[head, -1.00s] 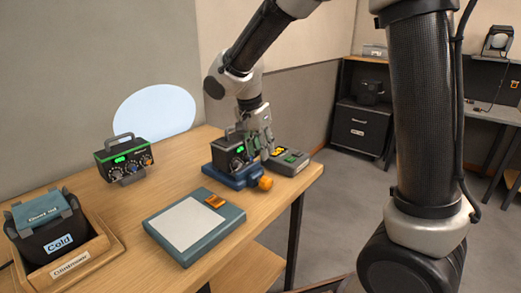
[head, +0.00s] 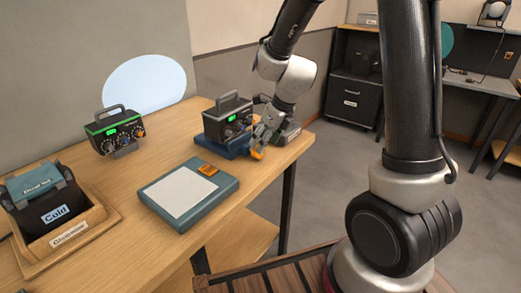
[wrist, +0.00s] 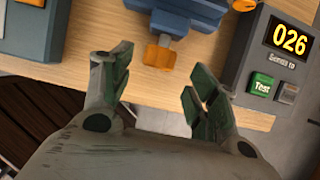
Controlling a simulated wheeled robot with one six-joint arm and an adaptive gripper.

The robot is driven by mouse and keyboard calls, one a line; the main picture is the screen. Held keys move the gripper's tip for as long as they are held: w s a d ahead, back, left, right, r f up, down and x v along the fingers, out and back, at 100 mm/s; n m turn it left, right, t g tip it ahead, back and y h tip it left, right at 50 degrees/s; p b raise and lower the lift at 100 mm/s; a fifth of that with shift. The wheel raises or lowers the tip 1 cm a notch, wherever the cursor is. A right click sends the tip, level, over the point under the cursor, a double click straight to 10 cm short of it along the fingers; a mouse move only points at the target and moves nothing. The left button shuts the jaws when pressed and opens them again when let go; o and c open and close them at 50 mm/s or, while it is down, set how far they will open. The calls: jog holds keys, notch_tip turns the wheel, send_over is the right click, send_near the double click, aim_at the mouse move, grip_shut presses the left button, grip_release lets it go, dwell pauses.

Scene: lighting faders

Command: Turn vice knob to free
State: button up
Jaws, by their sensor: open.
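The vice knob is orange (wrist: 158,53) and sticks out from the front of a blue vice (wrist: 185,12). In the head view the vice (head: 217,147) holds a dark box-shaped unit (head: 228,118) with a green display, and the knob (head: 257,155) shows at its front right. My gripper (wrist: 159,93) is open and empty. In the wrist view its two fingers are spread to either side of the knob's line, with the knob just beyond the fingertips. I see no contact. In the head view my gripper (head: 264,143) hangs over the knob end of the vice.
A grey tester (wrist: 276,62) reading 026, with a green Test button (wrist: 261,85), stands right of the vice. A teal pad (head: 190,223) lies in front. A second unit (head: 117,132) and a wooden tray (head: 100,213) with a black bin stand left. The table edge is close.

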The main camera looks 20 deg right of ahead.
jog(key=shift+x, duration=2.4)
jog(key=shift+s, duration=0.1)
jog(key=c, duration=1)
